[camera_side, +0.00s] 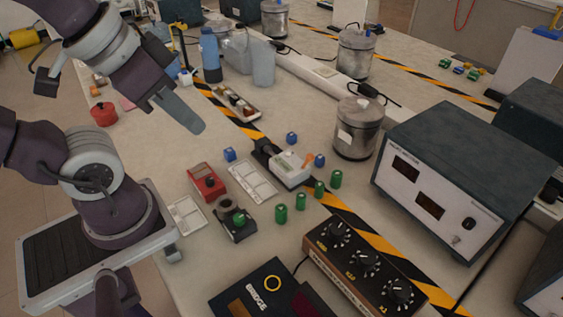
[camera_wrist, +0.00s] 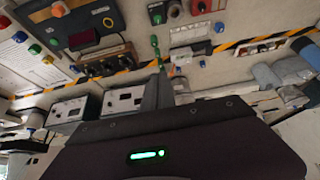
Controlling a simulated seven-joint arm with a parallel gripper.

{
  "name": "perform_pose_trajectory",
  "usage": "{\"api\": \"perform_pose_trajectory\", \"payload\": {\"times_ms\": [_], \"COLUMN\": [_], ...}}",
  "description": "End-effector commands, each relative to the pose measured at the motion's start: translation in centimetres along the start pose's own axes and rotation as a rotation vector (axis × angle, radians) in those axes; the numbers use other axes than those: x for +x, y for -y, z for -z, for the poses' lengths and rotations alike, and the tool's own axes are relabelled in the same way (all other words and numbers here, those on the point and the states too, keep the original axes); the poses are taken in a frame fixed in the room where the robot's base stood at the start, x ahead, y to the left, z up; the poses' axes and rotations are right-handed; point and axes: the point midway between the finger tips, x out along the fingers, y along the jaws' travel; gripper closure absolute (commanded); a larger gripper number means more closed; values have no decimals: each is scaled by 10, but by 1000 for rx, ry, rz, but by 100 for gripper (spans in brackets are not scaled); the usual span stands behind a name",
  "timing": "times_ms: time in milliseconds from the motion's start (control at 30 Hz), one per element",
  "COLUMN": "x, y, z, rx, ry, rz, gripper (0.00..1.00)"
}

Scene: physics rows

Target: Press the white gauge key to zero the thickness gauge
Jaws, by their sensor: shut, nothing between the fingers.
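My gripper (camera_side: 196,126) is shut and empty, held in the air above the bench at upper left in the side view. Its grey fingers also show in the wrist view (camera_wrist: 160,88). Below and to the right of it on the bench is a small red instrument (camera_side: 207,183) with a dark window and a small pale spot on top. A white-and-black device (camera_side: 290,168) lies further right. I cannot tell for sure which of these is the thickness gauge, and the white key is too small to make out. My gripper touches neither of them.
A black box with a green knob (camera_side: 236,222), a pale divided tray (camera_side: 249,180) and several green weights (camera_side: 300,200) stand close by. A dial box (camera_side: 362,262) and a large meter (camera_side: 455,180) are at right. A steel pot (camera_side: 357,130) stands behind.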

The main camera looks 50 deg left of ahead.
Motion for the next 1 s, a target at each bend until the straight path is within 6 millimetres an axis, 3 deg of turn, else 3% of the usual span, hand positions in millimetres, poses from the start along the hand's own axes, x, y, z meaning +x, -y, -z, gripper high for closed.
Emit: {"api": "perform_pose_trajectory", "payload": {"times_ms": [400,533,767,1000], "x": [1,15,82,184], "y": [1,17,74,114], "z": [2,22,90,134], "rx": [-3,-37,-114,-216], "ry": [0,-1,-29,-82], "rz": [6,84,258,149], "gripper": [100,100,100,100]}}
